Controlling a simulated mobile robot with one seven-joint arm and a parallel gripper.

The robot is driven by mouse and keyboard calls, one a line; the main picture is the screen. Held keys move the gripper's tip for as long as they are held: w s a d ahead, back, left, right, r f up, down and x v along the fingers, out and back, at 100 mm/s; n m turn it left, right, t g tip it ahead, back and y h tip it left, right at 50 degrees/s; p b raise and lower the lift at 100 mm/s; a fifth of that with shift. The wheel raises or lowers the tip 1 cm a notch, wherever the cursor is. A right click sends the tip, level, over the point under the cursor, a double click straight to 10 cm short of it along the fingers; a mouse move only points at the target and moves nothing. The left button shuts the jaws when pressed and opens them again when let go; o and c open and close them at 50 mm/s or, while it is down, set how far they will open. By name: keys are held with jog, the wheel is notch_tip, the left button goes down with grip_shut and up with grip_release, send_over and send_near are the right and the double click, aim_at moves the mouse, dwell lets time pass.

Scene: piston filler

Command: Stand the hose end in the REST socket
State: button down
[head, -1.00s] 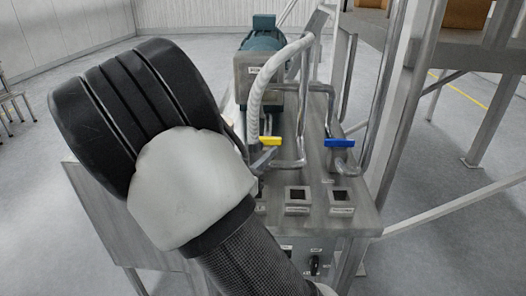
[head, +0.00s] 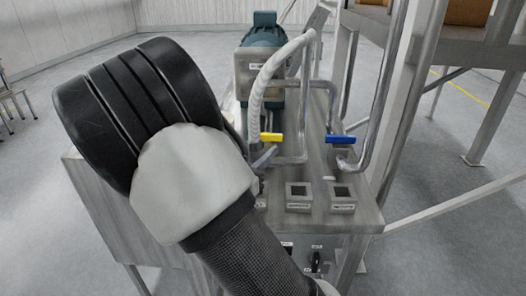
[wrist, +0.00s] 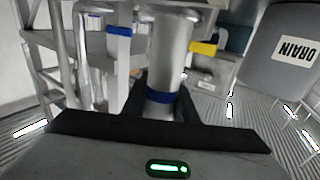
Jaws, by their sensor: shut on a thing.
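My gripper (wrist: 163,92) is shut on the hose end, a shiny metal tube with a blue band (wrist: 162,97), seen between the dark fingers in the wrist view. In the head view my arm hides most of the gripper and the hose end. The pale ribbed hose (head: 258,92) arches up from behind my arm towards the pipework. Two square sockets, one on the left (head: 298,196) and one on the right (head: 341,199), stand on the steel bench top. A third is partly hidden beside my arm. Their labels are too small to read, so I cannot tell which is REST.
Behind the sockets are a yellow valve handle (head: 270,137), a blue valve handle (head: 340,139) and bent steel pipes. A blue-green motor (head: 263,38) stands at the back. Steel frame posts rise on the right. A grey surface with a DRAIN label (wrist: 297,50) shows in the wrist view.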

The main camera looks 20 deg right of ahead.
jog(key=shift+f+b, duration=0.85)
jog(key=shift+f, duration=0.3)
jog(key=shift+f, duration=0.15)
jog(key=shift+f, duration=0.25)
jog(key=shift+b, duration=0.3)
jog(key=shift+f+b, duration=0.75)
jog(key=shift+f, duration=0.35)
jog(key=c, duration=1.3)
grip_release()
jog(key=shift+c, duration=0.2)
